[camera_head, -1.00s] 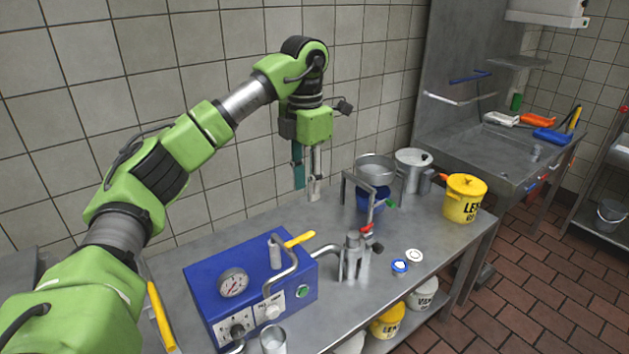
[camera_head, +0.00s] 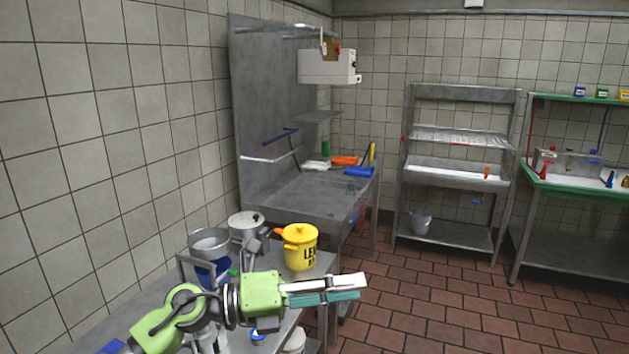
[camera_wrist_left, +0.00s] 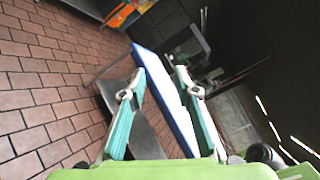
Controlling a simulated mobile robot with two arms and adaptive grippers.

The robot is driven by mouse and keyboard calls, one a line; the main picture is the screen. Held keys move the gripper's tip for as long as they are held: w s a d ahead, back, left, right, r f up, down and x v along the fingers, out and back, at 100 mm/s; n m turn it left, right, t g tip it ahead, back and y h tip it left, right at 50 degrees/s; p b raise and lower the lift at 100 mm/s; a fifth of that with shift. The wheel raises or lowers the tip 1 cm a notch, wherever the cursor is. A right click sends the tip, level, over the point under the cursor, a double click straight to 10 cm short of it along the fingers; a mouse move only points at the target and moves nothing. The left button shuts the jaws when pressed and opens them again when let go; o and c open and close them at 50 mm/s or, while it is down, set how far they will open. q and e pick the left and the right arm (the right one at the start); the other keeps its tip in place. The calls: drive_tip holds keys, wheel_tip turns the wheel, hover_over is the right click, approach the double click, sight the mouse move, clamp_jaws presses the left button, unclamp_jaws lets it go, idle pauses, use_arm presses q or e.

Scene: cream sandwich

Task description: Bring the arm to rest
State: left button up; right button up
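My left arm, green with dark joints, comes in low from the left in the head view. Its left gripper (camera_head: 362,288) points right, level, in front of the yellow lidded pot and the steel table. In the left wrist view the two teal fingers with pale tips stand apart, so the left gripper (camera_wrist_left: 160,72) is open. I see nothing held between them; a blue and white strip (camera_wrist_left: 165,95) shows behind the gap, and I cannot tell what it is. My right gripper is in no view.
The steel table (camera_head: 150,300) holds a yellow lidded pot (camera_head: 300,250), a steel pot (camera_head: 246,226) and a steel bowl (camera_head: 208,243). A steel sink unit (camera_head: 300,195) stands behind, with shelves (camera_head: 460,235) further right. The brick floor (camera_head: 430,310) right of the gripper is clear.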

use_arm(q)
drive_tip(key=w+a+r+n+t+y, duration=0.1)
drive_tip(key=w+a+n+t+y, duration=0.15)
drive_tip(key=a+n+t, duration=0.45)
drive_tip(key=w+a+n+t+y, duration=0.2)
drive_tip(key=a+n+t+y, duration=0.15)
drive_tip(key=n+t, duration=0.75)
drive_tip(key=s+a+f+n+g+y, duration=0.3)
drive_tip(key=a+f+n+y, duration=0.3)
drive_tip(key=f+n, duration=0.3)
drive_tip(key=s+a+f+n+g+y, duration=0.3)
drive_tip(key=a+f+n+g+y, duration=0.25)
drive_tip(key=f, duration=0.55)
drive_tip(key=s+a+f+n+g, duration=0.25)
drive_tip(key=s+f+g, duration=0.4)
drive_tip(key=s, duration=0.75)
drive_tip(key=s+a+f+n+g, duration=0.1)
drive_tip(key=s+f+n+g, duration=0.2)
drive_tip(key=s+f, duration=0.85)
wheel_tip(320, 180, down, 24)
drive_tip(key=s+g, duration=0.1)
drive_tip(key=s, duration=0.2)
drive_tip(key=s+a+f+g, duration=0.1)
drive_tip(key=s+a+f, duration=0.2)
drive_tip(key=s+f, duration=1.4)
drive_tip(key=shift+m+b, duration=0.3)
drive_tip(key=shift+b, duration=0.1)
